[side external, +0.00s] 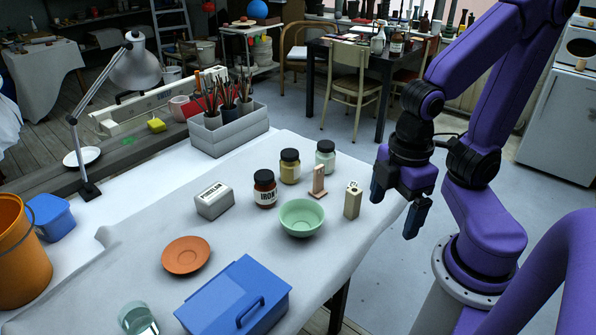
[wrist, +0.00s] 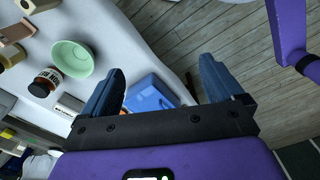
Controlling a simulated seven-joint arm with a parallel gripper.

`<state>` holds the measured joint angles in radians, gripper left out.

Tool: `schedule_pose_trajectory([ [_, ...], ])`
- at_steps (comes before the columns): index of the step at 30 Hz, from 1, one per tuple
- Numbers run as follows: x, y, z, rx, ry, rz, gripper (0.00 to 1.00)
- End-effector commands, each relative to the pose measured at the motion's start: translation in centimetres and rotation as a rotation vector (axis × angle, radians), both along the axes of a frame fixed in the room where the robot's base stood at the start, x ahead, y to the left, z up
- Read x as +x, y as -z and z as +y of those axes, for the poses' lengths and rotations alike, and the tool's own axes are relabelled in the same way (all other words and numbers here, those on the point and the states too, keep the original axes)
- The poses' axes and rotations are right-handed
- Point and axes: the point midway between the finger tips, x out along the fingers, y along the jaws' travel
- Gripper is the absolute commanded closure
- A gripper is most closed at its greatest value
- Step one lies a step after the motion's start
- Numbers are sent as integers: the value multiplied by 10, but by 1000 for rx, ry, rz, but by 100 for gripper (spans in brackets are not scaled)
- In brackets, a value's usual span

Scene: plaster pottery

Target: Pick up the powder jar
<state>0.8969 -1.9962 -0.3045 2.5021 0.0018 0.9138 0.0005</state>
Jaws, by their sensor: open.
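Three jars with black lids stand upright on the white-covered table: a brown one labelled IRON (side external: 265,189), a yellowish one (side external: 289,167) and a pale green one (side external: 325,157). I cannot tell which of them is the powder jar. The brown labelled jar also shows in the wrist view (wrist: 46,82), at the left. My gripper (side external: 397,204) is open and empty, beyond the table's right edge and apart from all the jars. In the wrist view its two fingers (wrist: 160,78) are spread wide with nothing held between them.
Around the jars stand a green bowl (side external: 302,218), a pink stand (side external: 319,181), a beige block (side external: 352,200) and a PORCELAIN block (side external: 213,201). An orange saucer (side external: 186,255) and a blue box (side external: 235,298) lie nearer the front. A grey brush holder (side external: 229,131) stands behind.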

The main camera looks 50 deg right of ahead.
Motion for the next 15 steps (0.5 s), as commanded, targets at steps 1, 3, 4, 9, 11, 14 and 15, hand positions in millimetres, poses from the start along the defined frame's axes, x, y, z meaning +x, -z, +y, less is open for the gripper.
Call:
schedule_pose_trajectory([
  [1,0,0,0,0,0,0,6],
  [3,0,0,0,0,0,0,6],
  [4,0,0,0,0,0,0,6],
  [9,8,3,-2,-39,-10,-10,6],
  [11,18,5,-5,-89,-26,-25,6],
  [14,45,12,-15,-223,-71,-60,6],
  [15,58,15,-20,-290,-93,-76,6],
])
